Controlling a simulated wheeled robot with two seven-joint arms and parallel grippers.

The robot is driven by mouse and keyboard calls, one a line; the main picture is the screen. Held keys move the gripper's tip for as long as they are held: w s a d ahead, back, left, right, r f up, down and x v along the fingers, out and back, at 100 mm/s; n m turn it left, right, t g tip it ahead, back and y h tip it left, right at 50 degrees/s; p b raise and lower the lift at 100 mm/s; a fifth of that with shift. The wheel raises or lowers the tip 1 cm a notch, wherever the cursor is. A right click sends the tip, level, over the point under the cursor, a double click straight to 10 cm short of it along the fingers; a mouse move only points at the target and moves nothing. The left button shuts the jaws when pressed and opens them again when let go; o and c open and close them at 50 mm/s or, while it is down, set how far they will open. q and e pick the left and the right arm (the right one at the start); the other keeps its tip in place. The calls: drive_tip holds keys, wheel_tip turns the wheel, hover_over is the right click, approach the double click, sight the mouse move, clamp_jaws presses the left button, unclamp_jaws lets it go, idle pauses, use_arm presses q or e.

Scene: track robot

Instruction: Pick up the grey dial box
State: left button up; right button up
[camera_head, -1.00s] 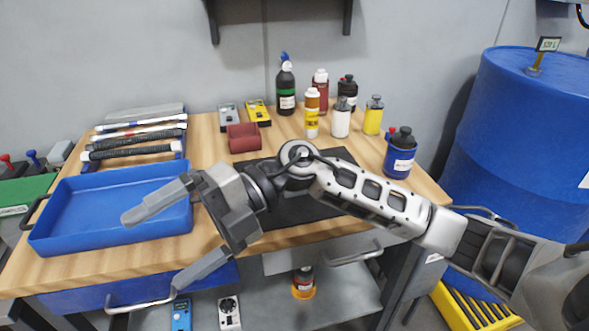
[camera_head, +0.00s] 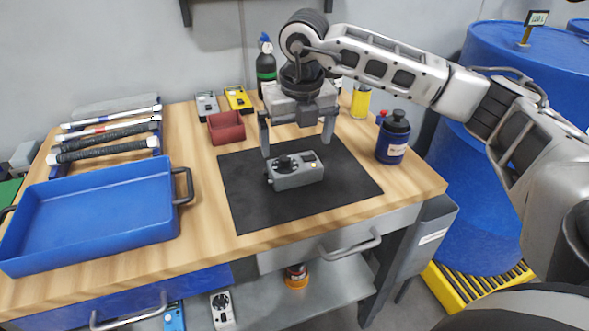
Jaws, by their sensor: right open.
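The grey dial box (camera_head: 297,177) lies on the black mat (camera_head: 335,196) on the wooden workbench. It has a black dial on top near its left end and a small dark window near its right end. My right gripper (camera_head: 297,150) points down above and slightly behind the box in the picture. Its two fingers are spread apart with nothing between them. The fingertips reach close to the box's top; I cannot tell whether they touch it. My left gripper is not in view.
A blue tray (camera_head: 95,212) stands at the left, with hammers (camera_head: 108,138) behind it. A red bin (camera_head: 226,128), two meters (camera_head: 238,99) and bottles stand at the back. A dark blue jar (camera_head: 393,141) is right of the mat. The mat's front is clear.

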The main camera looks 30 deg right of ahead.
sight(295, 163)
drive_tip(key=f, duration=0.5)
drive_tip(key=w+f, duration=0.1)
drive_tip(key=f, duration=0.1)
drive_tip(key=shift+f+p, duration=0.25)
drive_tip(key=shift+p, duration=0.1)
drive_tip(key=shift+d, duration=0.1)
drive_tip(key=shift+c, duration=0.3)
drive_tip(key=shift+r, duration=0.1)
drive_tip(key=c, duration=0.7)
